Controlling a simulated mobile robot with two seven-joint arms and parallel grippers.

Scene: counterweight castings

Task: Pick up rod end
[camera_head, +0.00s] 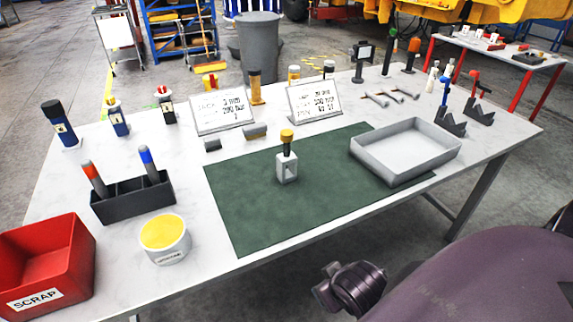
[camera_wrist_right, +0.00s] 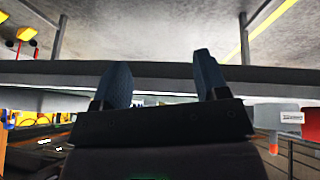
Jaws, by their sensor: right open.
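A light grey block with a square opening (camera_head: 287,168) stands upright on the green mat (camera_head: 240,215), with a dark stem and yellow cap on top. It looks like the rod end, but I cannot be sure. My right gripper (camera_wrist_right: 162,80) shows in the right wrist view with two blue-grey fingers spread apart and nothing between them. The table's edge lies beyond the fingers. In the head view my dark purple right arm is at the lower right, off the table's front edge and well away from the block. My left gripper is not in view.
A grey tray (camera_head: 405,165) sits on the mat's right side. A red scrap bin (camera_head: 45,262), yellow-topped tub (camera_head: 163,256) and black holder with handled tools (camera_head: 132,203) stand at left. Two sign plates (camera_head: 222,130) stand behind the mat. The mat's front is clear.

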